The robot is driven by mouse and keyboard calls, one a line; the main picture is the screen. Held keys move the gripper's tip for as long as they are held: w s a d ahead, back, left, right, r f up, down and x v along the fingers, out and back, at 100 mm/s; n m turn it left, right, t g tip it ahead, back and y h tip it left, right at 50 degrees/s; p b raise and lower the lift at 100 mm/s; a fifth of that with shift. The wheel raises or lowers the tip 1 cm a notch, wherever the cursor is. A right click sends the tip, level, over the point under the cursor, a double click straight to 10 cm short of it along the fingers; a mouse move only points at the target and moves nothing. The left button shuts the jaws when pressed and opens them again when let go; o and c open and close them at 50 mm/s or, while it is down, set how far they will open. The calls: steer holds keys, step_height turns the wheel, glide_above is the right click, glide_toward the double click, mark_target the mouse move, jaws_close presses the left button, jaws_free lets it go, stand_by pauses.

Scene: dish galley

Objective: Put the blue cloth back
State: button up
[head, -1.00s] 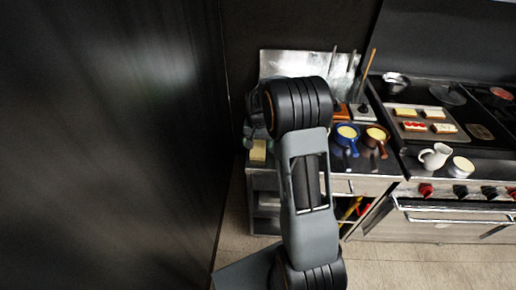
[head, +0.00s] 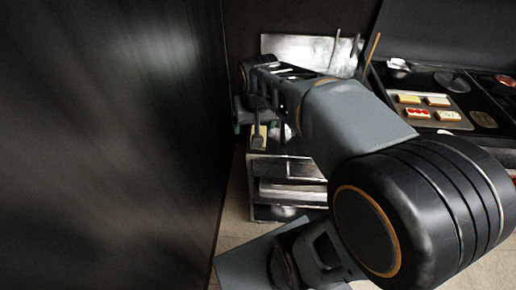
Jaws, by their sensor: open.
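I cannot make out a blue cloth in the head view. My gripper (head: 250,129) is at the far end of my arm, over the left end of the counter by the dark wall. It points down and is open, with nothing seen held in it. It shows small and dark, and my arm covers part of it. A small pale yellow block (head: 263,136) shows right beside the fingers; whether they touch it is unclear.
A tall dark panel (head: 120,140) stands close on the left. Open shelves (head: 285,190) lie under the counter. My arm hides the middle of the counter.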

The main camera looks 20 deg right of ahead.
steer(key=s+a+f+n+t, duration=0.1)
steer(key=s+a+n, duration=0.1)
steer(key=s, duration=0.6)
steer(key=shift+s+a+t, duration=0.35)
steer(key=shift+t, duration=0.05)
steer(key=shift+c, duration=0.3)
